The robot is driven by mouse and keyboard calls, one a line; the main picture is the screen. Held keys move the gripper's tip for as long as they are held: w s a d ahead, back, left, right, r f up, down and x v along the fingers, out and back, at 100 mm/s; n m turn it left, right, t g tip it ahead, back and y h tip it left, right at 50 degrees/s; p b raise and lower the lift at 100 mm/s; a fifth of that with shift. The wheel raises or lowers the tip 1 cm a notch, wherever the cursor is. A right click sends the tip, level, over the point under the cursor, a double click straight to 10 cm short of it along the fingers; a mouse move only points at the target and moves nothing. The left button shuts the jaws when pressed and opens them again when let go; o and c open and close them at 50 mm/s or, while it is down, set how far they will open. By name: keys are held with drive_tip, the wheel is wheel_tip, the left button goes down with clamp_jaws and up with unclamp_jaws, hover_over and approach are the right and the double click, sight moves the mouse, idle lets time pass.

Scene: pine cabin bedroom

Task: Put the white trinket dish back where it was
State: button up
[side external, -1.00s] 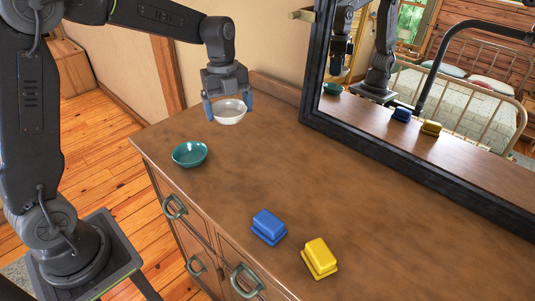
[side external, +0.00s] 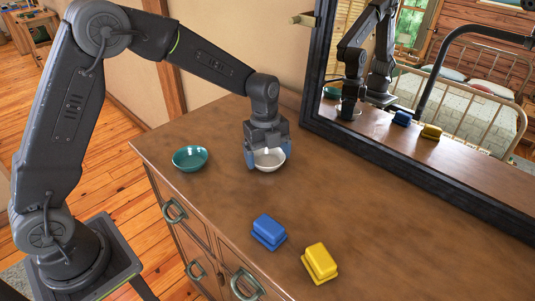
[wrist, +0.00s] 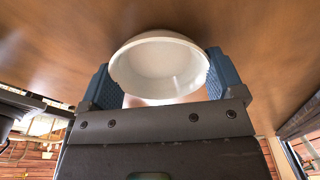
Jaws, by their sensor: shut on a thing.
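The white trinket dish (side external: 269,160) is a small round bowl, low over or on the dresser top, right of the teal bowl in the side view. I cannot tell whether its base touches the wood. My gripper (side external: 267,158) points down with its blue fingers on either side of the dish, shut on it. In the wrist view the dish (wrist: 160,68) sits between the two blue fingers (wrist: 160,80), its inside partly showing.
A teal bowl (side external: 190,158) stands left of my gripper on the dresser top (side external: 215,200). A black-framed mirror (side external: 400,165) stands at the back right. The wood between them is clear.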

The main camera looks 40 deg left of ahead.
sight(265, 158)
drive_tip(key=o, duration=0.7)
drive_tip(key=shift+f, duration=0.1)
wheel_tip(265, 158, up, 12)
drive_tip(key=a, duration=0.1)
drive_tip(key=shift+w+a+r, duration=0.2)
drive_tip(key=shift+w, duration=0.05)
drive_tip(key=s+a+r+n+t, duration=0.1)
drive_tip(key=s+r+n+t, duration=0.15)
drive_tip(key=s+n, duration=0.4)
drive_tip(key=s+r+n+t, duration=0.1)
drive_tip(key=s+r+n, duration=0.35)
drive_tip(key=s, duration=0.35)
drive_tip(key=s+a+f+n+t+y, duration=0.1)
drive_tip(key=s+f+n+t, duration=0.1)
drive_tip(key=s+n, duration=0.9)
drive_tip(key=shift+f+n+t, duration=0.3)
drive_tip(key=shift+f+t, duration=0.05)
drive_tip(key=shift+f, duration=0.2)
